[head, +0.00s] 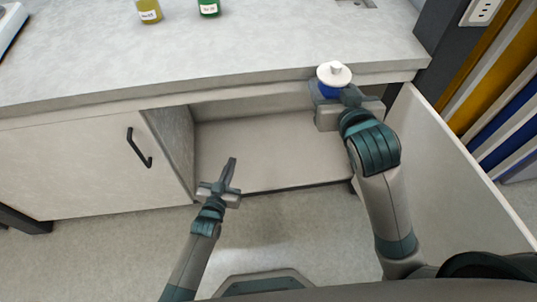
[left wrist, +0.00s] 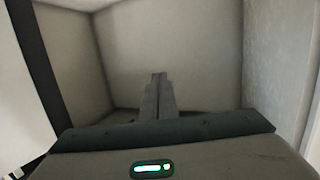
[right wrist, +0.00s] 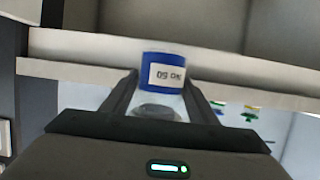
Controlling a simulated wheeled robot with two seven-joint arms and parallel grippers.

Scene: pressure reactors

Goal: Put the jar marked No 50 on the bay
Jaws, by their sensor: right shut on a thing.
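The jar marked No 50 (right wrist: 165,60) is blue with a white label, which reads upside down in the right wrist view. In the head view its white lid (head: 334,74) is on top and a little blue (head: 328,91) shows below. My right gripper (right wrist: 163,95) is shut on it, at the counter's front edge near the right end. The open bay (head: 270,150) under the counter has a pale floor and is empty where visible. My left gripper (head: 231,163) is shut and empty in front of the bay; its closed fingers show in the left wrist view (left wrist: 158,76).
The grey counter (head: 200,60) spans the back, with a yellow jar (head: 148,11) and a green jar (head: 208,8) on it. A closed cabinet door (head: 80,170) is left of the bay. An open door panel (head: 450,180) stands at its right.

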